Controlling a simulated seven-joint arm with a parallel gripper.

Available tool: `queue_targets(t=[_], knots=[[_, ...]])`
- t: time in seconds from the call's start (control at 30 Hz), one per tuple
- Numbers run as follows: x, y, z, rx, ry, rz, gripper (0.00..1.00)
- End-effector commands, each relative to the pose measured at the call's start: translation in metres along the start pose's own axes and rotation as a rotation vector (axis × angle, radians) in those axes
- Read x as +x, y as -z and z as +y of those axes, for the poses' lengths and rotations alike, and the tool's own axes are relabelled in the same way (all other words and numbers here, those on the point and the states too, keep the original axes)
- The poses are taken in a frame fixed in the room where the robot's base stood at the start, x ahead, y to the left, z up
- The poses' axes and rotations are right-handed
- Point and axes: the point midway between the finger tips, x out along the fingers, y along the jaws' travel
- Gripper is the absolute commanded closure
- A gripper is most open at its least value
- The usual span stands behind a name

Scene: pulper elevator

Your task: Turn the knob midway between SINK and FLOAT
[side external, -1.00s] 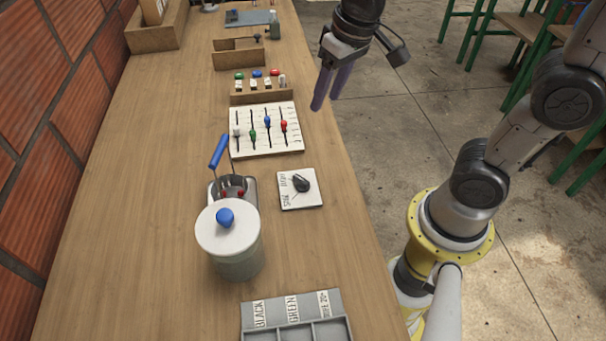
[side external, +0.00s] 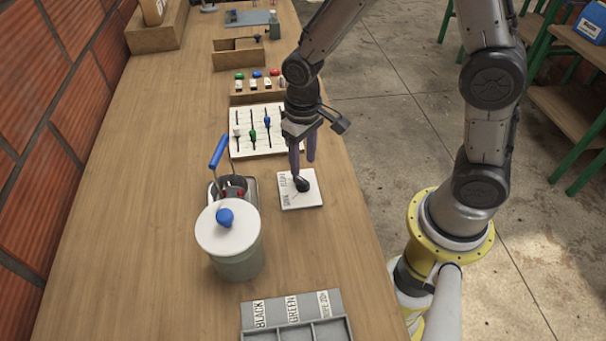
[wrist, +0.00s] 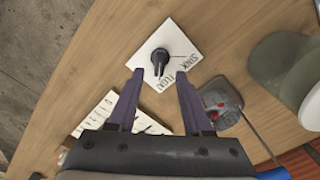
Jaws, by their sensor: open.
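The black knob (side external: 302,184) sits on a white square plate (side external: 308,200) marked SINK and FLOAT, near the table's right edge. In the wrist view the knob (wrist: 160,57) is ahead of my fingertips, and its narrow end points toward the FLOAT side. The plate (wrist: 185,45) shows both words on its lower right part. My gripper (side external: 302,158) is above the far side of the plate with its purple fingers pointing down. In the wrist view my gripper (wrist: 157,77) is open, with nothing between the fingers and apart from the knob.
A lidded pot (side external: 240,257) and a metal container (side external: 243,190) with a blue handle stand left of the plate. A slider board (side external: 243,148) lies beyond it. A grey labelled tray (side external: 290,318) is at the front. Bare table lies between plate and tray.

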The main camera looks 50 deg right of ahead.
Motion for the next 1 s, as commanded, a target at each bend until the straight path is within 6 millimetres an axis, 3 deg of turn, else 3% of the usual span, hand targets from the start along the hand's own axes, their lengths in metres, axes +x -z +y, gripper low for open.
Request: queue_targets(t=[0.1, 0.3, 0.73, 1.0], knots=[[0.023, -0.001, 0.000, 0.000, -0.001, -0.005, 0.50], [0.048, -0.001, 0.000, 0.000, -0.001, -0.003, 0.50], [0.057, 0.000, 0.000, 0.000, 0.000, 0.001, 0.50], [0.057, 0.000, 0.000, 0.000, 0.000, 0.001, 0.97]])
